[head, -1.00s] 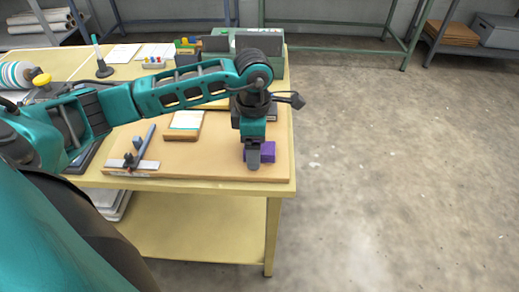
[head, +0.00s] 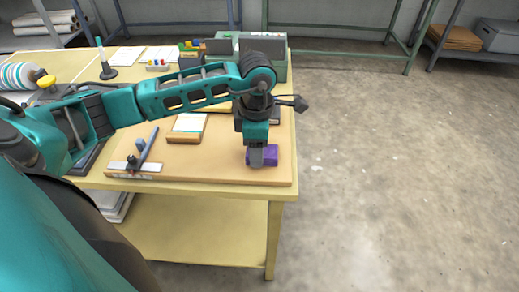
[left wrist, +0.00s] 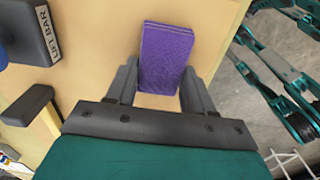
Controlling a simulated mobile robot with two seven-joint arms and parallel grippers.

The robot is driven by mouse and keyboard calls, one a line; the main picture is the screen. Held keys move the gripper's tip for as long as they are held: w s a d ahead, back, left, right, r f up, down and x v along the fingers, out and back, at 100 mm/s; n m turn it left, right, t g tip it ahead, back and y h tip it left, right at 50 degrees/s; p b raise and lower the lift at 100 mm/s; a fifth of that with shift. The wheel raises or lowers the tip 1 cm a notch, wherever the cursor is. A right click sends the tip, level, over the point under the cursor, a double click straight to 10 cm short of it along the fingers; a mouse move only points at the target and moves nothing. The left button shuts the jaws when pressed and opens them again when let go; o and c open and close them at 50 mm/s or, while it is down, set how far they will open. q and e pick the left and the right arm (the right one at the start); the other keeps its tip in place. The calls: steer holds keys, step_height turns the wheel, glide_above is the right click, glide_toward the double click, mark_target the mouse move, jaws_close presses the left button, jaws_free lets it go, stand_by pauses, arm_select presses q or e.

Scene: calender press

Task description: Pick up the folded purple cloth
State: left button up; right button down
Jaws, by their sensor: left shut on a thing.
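The folded purple cloth (head: 270,157) is a small thick block near the front right corner of the tan board (head: 215,172). My left gripper (head: 257,158) points down at it, with one finger in front of its left part. In the left wrist view the cloth (left wrist: 166,55) lies between the two fingers of my left gripper (left wrist: 158,82), which is shut on it. I cannot tell whether the cloth touches the board. My right gripper is not in view.
A pad with a white top (head: 187,123) and a metal bar piece (head: 140,160) are on the board to the left. A grey-green box (head: 263,45) stands at the back. In the left wrist view a dark labelled block (left wrist: 27,30) is at upper left. Open floor lies right of the table.

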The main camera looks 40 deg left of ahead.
arm_select(q)
step_height(320, 180, up, 20)
steer(key=p, duration=0.1)
steer(key=shift+p, duration=0.4)
steer(key=o, duration=0.4)
steer(key=c, duration=0.3)
